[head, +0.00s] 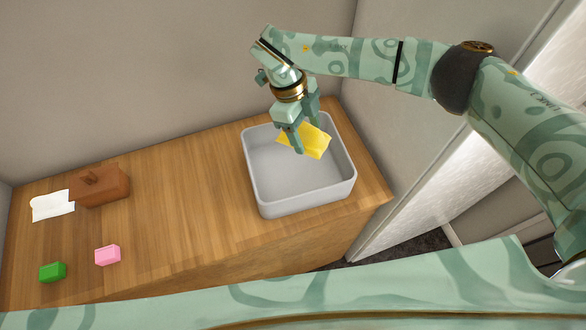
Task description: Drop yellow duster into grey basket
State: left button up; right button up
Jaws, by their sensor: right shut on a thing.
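The yellow duster (318,145) is a small yellow cloth in the head view. My right gripper (300,148) is shut on it and points down over the grey basket. The grey basket (306,201) is an open, rounded square tub standing on the right part of the wooden worktop. The duster shows over the back right part of the basket's opening; whether it touches the inside wall I cannot tell. The basket's visible floor is bare. My left gripper is not in view.
A brown lidded box (103,187) and a white cloth (51,205) lie at the worktop's left. A green block (53,272) and a pink block (108,255) lie nearer the front. The worktop (185,210) is clear between them and the basket. Walls stand behind and right.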

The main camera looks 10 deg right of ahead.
jog(key=shift+s+f, duration=0.1)
jog(key=o, duration=1)
jog(key=v, duration=1.6)
